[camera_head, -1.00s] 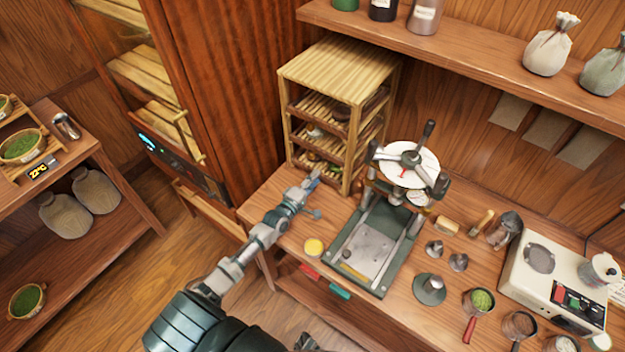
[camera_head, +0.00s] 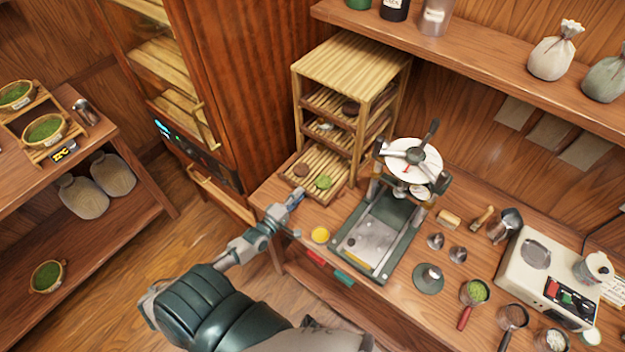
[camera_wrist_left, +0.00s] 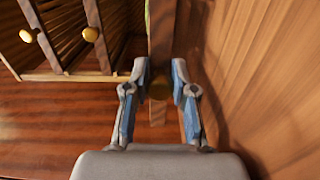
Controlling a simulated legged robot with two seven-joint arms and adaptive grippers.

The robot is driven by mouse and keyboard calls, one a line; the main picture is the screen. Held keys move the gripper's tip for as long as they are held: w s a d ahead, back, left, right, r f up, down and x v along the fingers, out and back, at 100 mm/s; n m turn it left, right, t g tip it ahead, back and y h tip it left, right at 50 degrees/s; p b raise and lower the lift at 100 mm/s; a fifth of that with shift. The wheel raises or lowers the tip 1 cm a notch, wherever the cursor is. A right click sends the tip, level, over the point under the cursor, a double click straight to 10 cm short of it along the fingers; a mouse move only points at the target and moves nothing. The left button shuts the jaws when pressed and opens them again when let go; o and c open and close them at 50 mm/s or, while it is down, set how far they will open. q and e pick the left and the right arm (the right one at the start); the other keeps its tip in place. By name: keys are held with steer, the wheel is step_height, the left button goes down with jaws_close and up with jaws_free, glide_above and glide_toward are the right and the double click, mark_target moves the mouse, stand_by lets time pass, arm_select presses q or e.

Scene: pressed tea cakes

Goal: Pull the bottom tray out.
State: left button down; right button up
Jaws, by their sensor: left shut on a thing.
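The bottom tray (camera_head: 318,160) is a slatted bamboo tray that sticks well out of the front of the bamboo rack (camera_head: 350,70). My left gripper (camera_head: 296,196) is at the tray's front edge. In the left wrist view its fingers (camera_wrist_left: 158,90) are shut on the round knob (camera_wrist_left: 159,90) at the middle of the tray's front rail (camera_wrist_left: 160,45). My right gripper is not in view.
The middle tray (camera_head: 325,128) and the top tray (camera_head: 330,103) sit inside the rack. A tea press (camera_head: 385,235) stands right of the pulled tray, with a yellow round tin (camera_head: 320,235) in front. A tall wooden cabinet (camera_head: 245,80) stands to the left.

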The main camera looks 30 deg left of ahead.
arm_select(q)
steer(key=shift+s+a, duration=0.5)
steer(key=shift+s, duration=0.3)
steer(key=c, duration=1.2)
jaws_free()
steer(key=shift+a+f, duration=0.2)
steer(key=shift+a, duration=0.1)
steer(key=s+a, duration=0.1)
steer(key=s, duration=1)
steer(key=shift+s+a, duration=0.2)
steer(key=shift+s, duration=0.2)
